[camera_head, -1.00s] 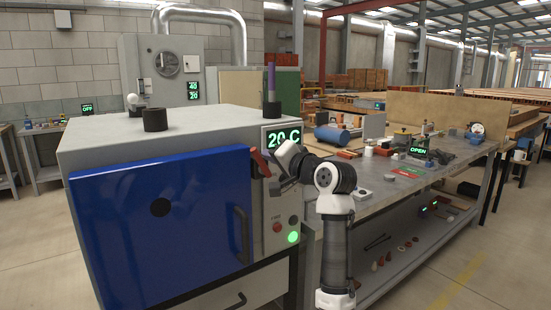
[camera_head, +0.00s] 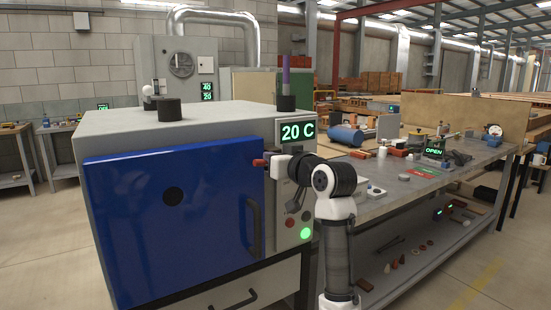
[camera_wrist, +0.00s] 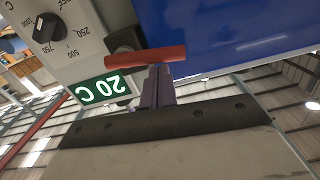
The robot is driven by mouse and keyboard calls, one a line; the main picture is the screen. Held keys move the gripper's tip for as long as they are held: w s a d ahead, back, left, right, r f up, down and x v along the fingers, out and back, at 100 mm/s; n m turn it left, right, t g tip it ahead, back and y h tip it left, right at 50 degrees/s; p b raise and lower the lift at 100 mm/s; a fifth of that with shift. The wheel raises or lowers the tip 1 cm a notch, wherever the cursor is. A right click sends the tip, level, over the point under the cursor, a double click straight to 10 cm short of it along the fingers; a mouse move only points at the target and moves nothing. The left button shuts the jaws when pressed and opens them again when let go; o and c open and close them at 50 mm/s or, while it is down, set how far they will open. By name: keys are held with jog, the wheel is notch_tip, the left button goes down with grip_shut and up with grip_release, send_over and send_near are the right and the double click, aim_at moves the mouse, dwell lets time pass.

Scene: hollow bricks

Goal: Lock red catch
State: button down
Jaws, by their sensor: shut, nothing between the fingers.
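The red catch (camera_head: 260,163) is at the upper right edge of the blue oven door (camera_head: 170,215). The blue door looks closed.
A dark door handle (camera_head: 253,228) stands out below the catch. The control panel has a "20 C" display (camera_head: 297,133), a knob (camera_wrist: 45,27) and a green light (camera_head: 306,233). A cluttered workbench (camera_head: 400,190) stands to the right.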

jog(key=shift+s+a+f, duration=0.1)
jog(key=shift+a+f, duration=0.05)
jog(key=shift+f, duration=0.15)
dwell(0.6)
